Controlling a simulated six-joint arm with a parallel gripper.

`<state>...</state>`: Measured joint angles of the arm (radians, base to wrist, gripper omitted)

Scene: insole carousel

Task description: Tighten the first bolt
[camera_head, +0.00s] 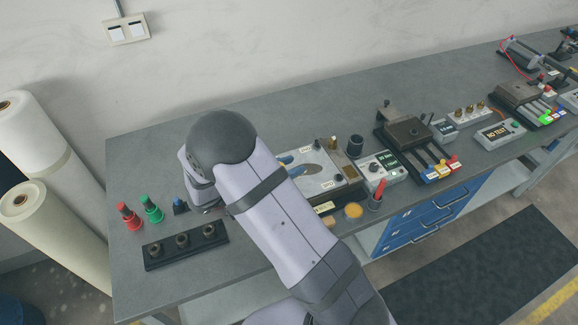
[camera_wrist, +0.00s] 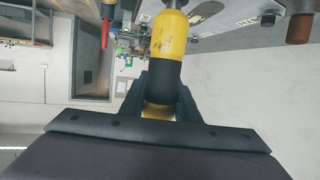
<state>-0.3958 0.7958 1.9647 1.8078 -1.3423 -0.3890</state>
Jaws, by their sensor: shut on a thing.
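In the wrist view my gripper (camera_wrist: 160,98) is shut on a yellow tool handle (camera_wrist: 169,35) with a black band. The handle's far end runs out of the top of the picture. In the head view my arm hides the gripper and the tool. A fixture plate (camera_head: 326,182) with a blue insole shape lies just right of my arm and is partly covered by it. Small dark knobs or bolt heads show on this plate. Which one is the first bolt, and whether the tool touches it, I cannot tell.
A black strip (camera_head: 153,264) with three round fittings lies at the bench's front left. Red (camera_head: 129,217) and green (camera_head: 152,210) handled pieces stand behind it. A grey control box (camera_head: 381,173) and a dark fixture (camera_head: 412,131) stand right. The bench's back left is clear.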

